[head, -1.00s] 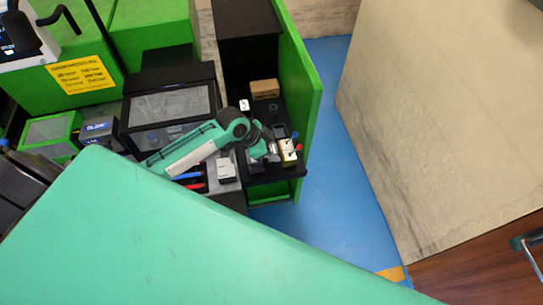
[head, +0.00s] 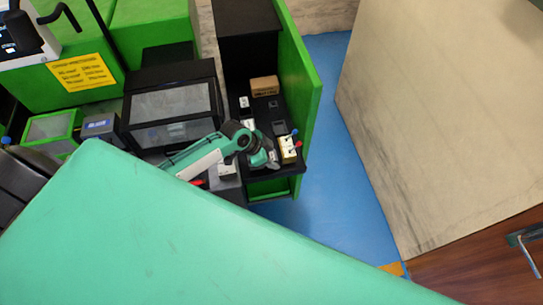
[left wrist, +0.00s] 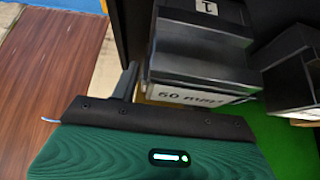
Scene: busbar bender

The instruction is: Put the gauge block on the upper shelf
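My left gripper (head: 270,160) is low over the front of a black shelf unit (head: 262,182), just left of a pale block with blue and red knobs (head: 289,150). In the left wrist view, a dark finger (left wrist: 125,82) stands beside a black stepped block (left wrist: 200,62) with a white "1" label. A white "60 mm²" label (left wrist: 203,96) shows below that block. The other finger is hidden, so I cannot tell whether the gripper is open or holds anything. I cannot tell for certain which piece is the gauge block. My right gripper is out of view.
A cardboard box (head: 264,85) and small dark and white pieces lie on the black surface. A green side panel (head: 306,95) bounds it on the right. A dark windowed box (head: 172,105) stands to the left. Blue floor (head: 340,190) beyond the panel is clear.

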